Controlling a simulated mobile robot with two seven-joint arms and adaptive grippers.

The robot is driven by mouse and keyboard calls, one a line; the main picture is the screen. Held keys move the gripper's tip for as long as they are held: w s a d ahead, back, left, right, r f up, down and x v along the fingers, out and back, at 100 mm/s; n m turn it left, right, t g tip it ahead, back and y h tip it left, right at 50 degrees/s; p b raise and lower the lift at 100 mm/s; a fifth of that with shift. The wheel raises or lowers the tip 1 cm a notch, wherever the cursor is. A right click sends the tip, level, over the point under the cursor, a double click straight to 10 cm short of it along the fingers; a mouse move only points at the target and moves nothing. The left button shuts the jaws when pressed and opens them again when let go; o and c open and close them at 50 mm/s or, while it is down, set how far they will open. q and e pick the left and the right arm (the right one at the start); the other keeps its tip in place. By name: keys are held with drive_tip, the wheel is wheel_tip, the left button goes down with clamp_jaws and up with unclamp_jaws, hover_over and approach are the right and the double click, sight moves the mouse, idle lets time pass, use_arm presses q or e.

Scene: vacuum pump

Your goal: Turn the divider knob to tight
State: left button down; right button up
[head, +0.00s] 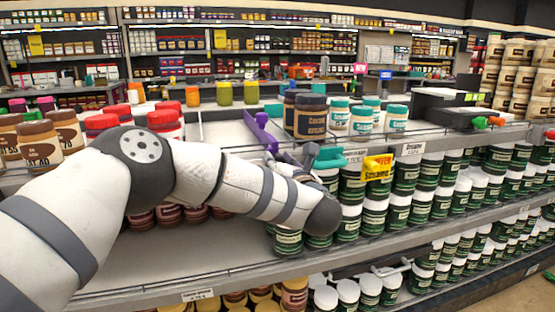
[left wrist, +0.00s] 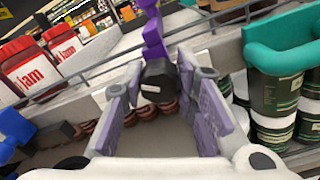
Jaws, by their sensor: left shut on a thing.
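The purple divider (head: 262,133) stands on the upper shelf, running back from the front edge. In the left wrist view the divider (left wrist: 152,38) ends in a dark, faceted knob (left wrist: 160,88) with a small white mark. My left gripper (left wrist: 160,80) has one finger on each side of this knob and is shut on it. In the head view the left gripper (head: 288,160) is at the shelf's front edge, mostly behind my forearm, and the knob is hidden there. My right gripper is not in view.
Red-lidded jam jars (left wrist: 67,49) stand left of the divider, and brown-lidded jars (head: 310,118) to its right. A teal divider front (left wrist: 283,48) sticks out close to the right of my gripper. A wire rail (head: 420,143) runs along the shelf edge. Green jars fill the shelf below.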

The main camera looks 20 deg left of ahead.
use_arm(q)
drive_tip(key=m+p, duration=0.1)
drive_tip(key=m, duration=0.4)
drive_tip(key=shift+r+m, duration=0.1)
drive_tip(key=shift+m, duration=0.2)
drive_tip(key=m, duration=0.4)
drive_tip(key=shift+m+p, duration=0.4)
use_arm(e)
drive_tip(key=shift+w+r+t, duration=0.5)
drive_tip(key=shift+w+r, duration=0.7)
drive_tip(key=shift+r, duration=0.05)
use_arm(q)
drive_tip(key=shift+f+m, duration=0.2)
drive_tip(key=shift+m, duration=0.1)
drive_tip(key=c, duration=1.2)
unclamp_jaws()
drive_tip(key=shift+c, duration=0.2)
drive_tip(key=v, duration=1.2)
